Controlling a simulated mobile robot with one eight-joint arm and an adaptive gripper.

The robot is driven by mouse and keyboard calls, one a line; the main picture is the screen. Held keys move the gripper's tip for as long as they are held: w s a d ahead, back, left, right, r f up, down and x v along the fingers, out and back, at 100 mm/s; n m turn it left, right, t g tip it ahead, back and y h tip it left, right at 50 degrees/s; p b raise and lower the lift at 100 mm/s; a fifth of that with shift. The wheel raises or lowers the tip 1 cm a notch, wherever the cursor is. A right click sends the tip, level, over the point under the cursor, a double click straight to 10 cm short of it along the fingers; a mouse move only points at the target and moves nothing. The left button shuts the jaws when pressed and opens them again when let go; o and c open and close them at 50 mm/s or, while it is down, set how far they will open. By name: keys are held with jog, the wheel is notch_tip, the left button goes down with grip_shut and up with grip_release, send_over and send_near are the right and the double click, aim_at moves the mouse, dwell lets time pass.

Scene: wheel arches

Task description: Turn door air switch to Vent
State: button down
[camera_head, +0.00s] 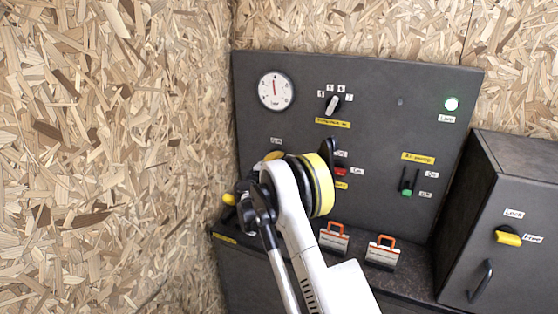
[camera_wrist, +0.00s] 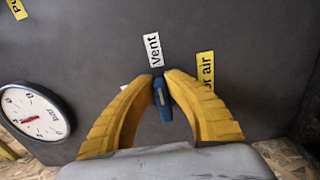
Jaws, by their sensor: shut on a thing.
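The door air switch (camera_wrist: 165,108) is a small blue handle on the dark panel in the wrist view. My gripper (camera_wrist: 163,86) has its two yellow fingers on either side of the handle and is shut on it. The handle's upper end points roughly at the white Vent label (camera_wrist: 153,50). The yellow door air label (camera_wrist: 206,72) is to the right, partly covered by a finger. Another white label (camera_wrist: 124,87) is mostly hidden behind the left finger. In the head view my arm hides the switch, and only bits of the yellow fingers show.
Two orange-handled items (camera_head: 381,252) stand below. A box with a yellow knob (camera_head: 507,237) is at right.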

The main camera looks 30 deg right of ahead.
jog(key=c, duration=1.4)
grip_release()
jog(key=v, duration=1.2)
